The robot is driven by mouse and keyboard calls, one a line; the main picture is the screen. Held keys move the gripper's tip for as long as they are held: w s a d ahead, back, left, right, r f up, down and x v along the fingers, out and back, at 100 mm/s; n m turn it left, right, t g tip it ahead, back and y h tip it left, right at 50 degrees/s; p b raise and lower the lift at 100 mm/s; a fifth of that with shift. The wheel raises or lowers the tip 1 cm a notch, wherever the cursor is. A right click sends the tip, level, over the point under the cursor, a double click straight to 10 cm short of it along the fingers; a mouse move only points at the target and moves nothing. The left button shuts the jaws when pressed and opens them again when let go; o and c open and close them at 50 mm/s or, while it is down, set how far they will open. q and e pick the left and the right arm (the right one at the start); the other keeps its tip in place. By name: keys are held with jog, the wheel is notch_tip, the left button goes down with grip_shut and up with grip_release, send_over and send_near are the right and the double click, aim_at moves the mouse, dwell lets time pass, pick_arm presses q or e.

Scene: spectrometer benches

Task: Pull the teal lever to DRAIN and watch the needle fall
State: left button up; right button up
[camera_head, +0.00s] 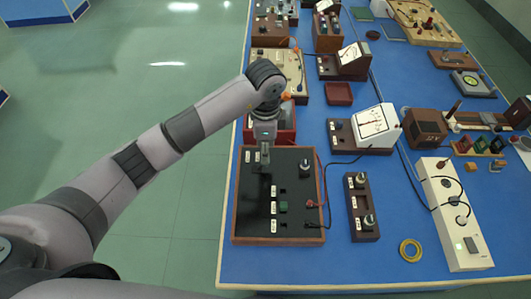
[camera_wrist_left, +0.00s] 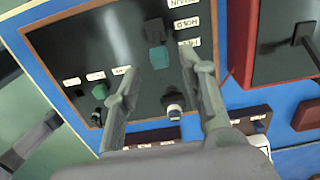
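The teal lever knob (camera_wrist_left: 159,57) stands on the black panel in the left wrist view, beside a column of white labels; HOLD (camera_wrist_left: 187,23) is readable and the label above it is partly cut off. My left gripper (camera_wrist_left: 158,63) is open, with one finger on each side of the knob's line; I cannot tell whether they touch it. In the head view my left gripper (camera_head: 264,162) is over the upper left of the wood-framed panel (camera_head: 254,220) and hides the teal lever. A white needle meter (camera_head: 377,124) stands to the right; its reading is too small to tell. My right gripper is not in view.
A green switch (camera_head: 283,207) and a dark knob (camera_head: 305,168) are on the same panel. A red box (camera_head: 284,112) stands just behind it. A two-knob block (camera_head: 361,206) and a white power strip (camera_head: 455,225) stand to the right, with loose cables between.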

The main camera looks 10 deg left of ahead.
pick_arm(q)
jog(key=shift+f, duration=1.85)
jog(key=shift+c, duration=0.4)
grip_shut()
